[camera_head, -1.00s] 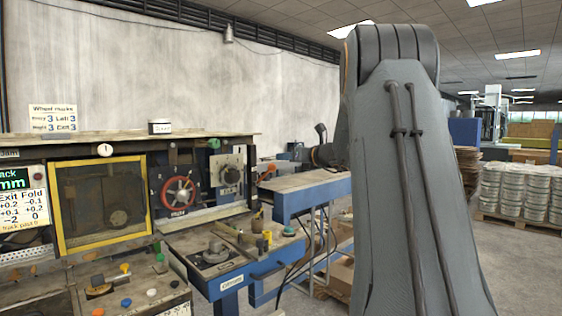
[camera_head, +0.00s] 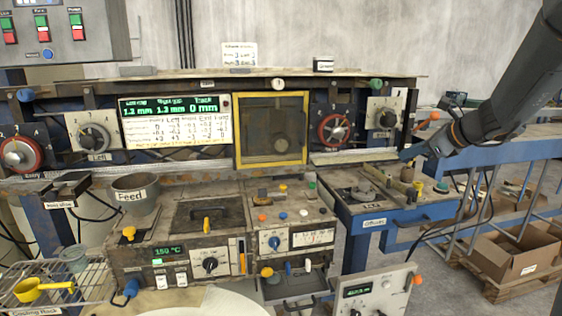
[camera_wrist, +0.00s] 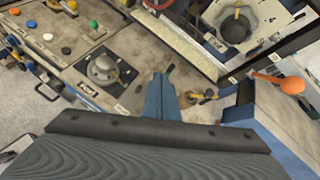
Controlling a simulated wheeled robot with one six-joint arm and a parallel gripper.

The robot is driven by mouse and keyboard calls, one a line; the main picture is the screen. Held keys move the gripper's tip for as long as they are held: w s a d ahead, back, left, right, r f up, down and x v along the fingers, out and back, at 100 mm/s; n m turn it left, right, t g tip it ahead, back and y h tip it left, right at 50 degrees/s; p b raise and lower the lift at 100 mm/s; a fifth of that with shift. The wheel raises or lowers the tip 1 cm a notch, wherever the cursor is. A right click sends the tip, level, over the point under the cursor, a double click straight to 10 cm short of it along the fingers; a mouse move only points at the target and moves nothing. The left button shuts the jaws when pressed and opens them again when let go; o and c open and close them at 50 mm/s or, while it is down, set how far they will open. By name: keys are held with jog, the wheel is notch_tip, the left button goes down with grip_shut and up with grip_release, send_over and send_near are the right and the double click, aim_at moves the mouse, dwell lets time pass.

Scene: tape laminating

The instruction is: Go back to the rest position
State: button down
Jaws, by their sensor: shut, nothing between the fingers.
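My gripper (camera_head: 408,153) is at the right of the head view, at the end of my dark arm, in front of the machine's right end. In the wrist view its blue fingers (camera_wrist: 161,90) are together, with nothing held between them. They point down over a worn bench top. A round metal fixture (camera_wrist: 103,70) on that bench is left of the fingers. I cannot tell the exact height of the fingers above the bench.
The laminating machine has a yellow-framed window (camera_head: 271,160), a red handwheel (camera_head: 335,130) and a Feed pot (camera_head: 135,195). The Offcuts bench (camera_head: 375,222) stands right of centre. A grey control box (camera_head: 376,292) is in the foreground. Cardboard boxes (camera_head: 515,250) lie at right.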

jog(key=s+a+f+n+g+h+b, duration=0.15)
jog(key=s+a+f+n+g, duration=0.45)
jog(key=s+a+f+n, duration=0.65)
jog(key=s+a+f+n+g+h+b, duration=0.1)
jog(key=s+a+f+n, duration=0.1)
jog(key=s+f+n, duration=0.4)
jog(key=s+a+f+n+g+h+b, duration=0.1)
jog(key=s+f+n, duration=0.5)
jog(key=s, duration=0.6)
jog(key=shift+a+f+n+g+h, duration=0.35)
jog(key=shift+a+n+h, duration=0.2)
jog(key=shift+a+n, duration=0.7)
jog(key=shift+a, duration=0.1)
